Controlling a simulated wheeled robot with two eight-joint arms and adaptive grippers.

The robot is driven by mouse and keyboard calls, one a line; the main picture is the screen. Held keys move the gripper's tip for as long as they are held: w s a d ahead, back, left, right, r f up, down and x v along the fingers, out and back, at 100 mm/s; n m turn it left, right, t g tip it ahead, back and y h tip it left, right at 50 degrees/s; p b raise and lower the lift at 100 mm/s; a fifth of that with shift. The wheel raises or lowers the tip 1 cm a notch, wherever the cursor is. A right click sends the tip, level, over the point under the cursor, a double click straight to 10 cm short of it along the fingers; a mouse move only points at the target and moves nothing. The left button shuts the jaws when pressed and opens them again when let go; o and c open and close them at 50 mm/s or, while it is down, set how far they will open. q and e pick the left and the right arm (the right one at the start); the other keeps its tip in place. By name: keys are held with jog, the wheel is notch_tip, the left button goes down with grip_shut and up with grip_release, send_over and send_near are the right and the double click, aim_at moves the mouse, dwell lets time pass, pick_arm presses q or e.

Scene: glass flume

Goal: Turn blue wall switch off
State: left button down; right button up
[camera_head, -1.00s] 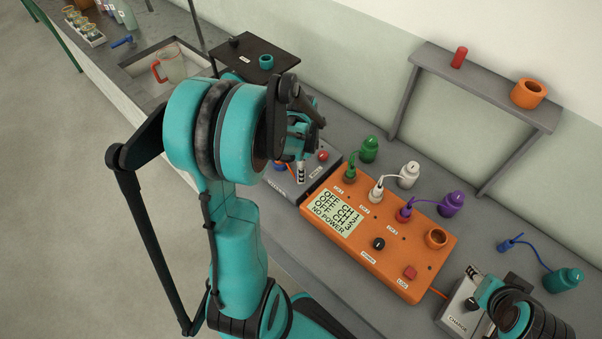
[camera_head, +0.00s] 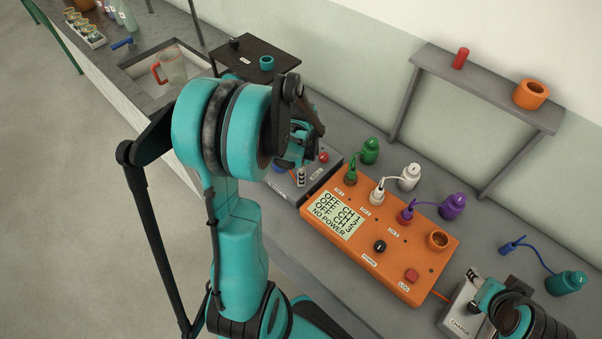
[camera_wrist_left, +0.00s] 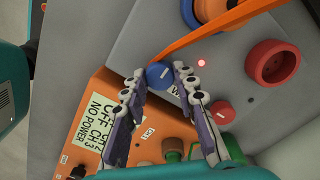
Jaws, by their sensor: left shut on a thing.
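A round blue knob (camera_wrist_left: 160,75) with a white mark sits on a grey box (camera_wrist_left: 130,30) in the left wrist view. My left gripper (camera_wrist_left: 160,83) has one fingertip on each side of the blue knob and is shut on it. In the head view this gripper hangs over the grey box (camera_head: 325,173), and my arm hides much of it. A red light (camera_wrist_left: 201,62) glows beside the knob. My right gripper (camera_head: 480,290) is at the lower right by a box marked CHARGE (camera_head: 457,318); its fingers are unclear.
A red knob (camera_wrist_left: 222,112) and a red ring (camera_wrist_left: 272,60) are close to my left fingers. An orange strip (camera_wrist_left: 210,38) crosses the grey box. The orange console (camera_head: 330,245), with plugs and a display reading NO POWER, stands beside it. A grey shelf (camera_head: 485,80) stands behind.

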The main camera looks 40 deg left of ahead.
pick_arm(q)
jog(key=n, duration=0.4)
jog(key=shift+b, duration=0.4)
jog(key=n, duration=0.4)
jog(key=n+b, duration=0.1)
jog(key=n, duration=0.8)
jog(key=shift+n, duration=0.3)
jog(key=c, duration=1.2)
grip_release()
